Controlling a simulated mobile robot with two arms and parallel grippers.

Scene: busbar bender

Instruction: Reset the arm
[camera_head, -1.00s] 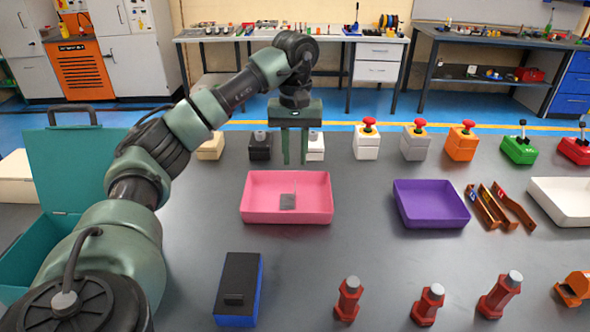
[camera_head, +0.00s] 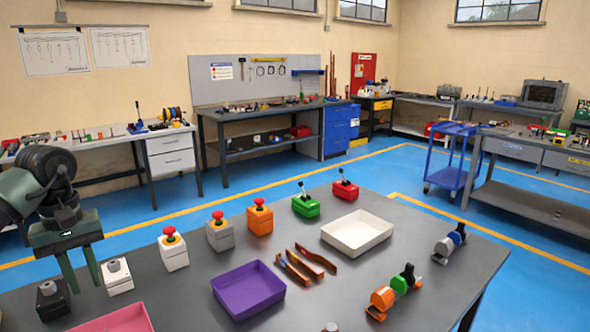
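My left arm comes in at the left edge. Its gripper (camera_head: 85,280) points down with its two fingers apart and nothing between them. It is in front of or above the table, near a black box with a grey knob (camera_head: 52,298) and a white box with a grey knob (camera_head: 118,277). The pink tray (camera_head: 120,320) shows only in part at the bottom edge. My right gripper is not in view.
The grey table (camera_head: 400,280) holds a purple tray (camera_head: 248,289), a white tray (camera_head: 357,233), copper-coloured bent bars (camera_head: 312,261), and red-button boxes (camera_head: 173,250). Green and red lever boxes (camera_head: 306,206) stand behind. A blue cart (camera_head: 452,155) stands beyond, on open floor.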

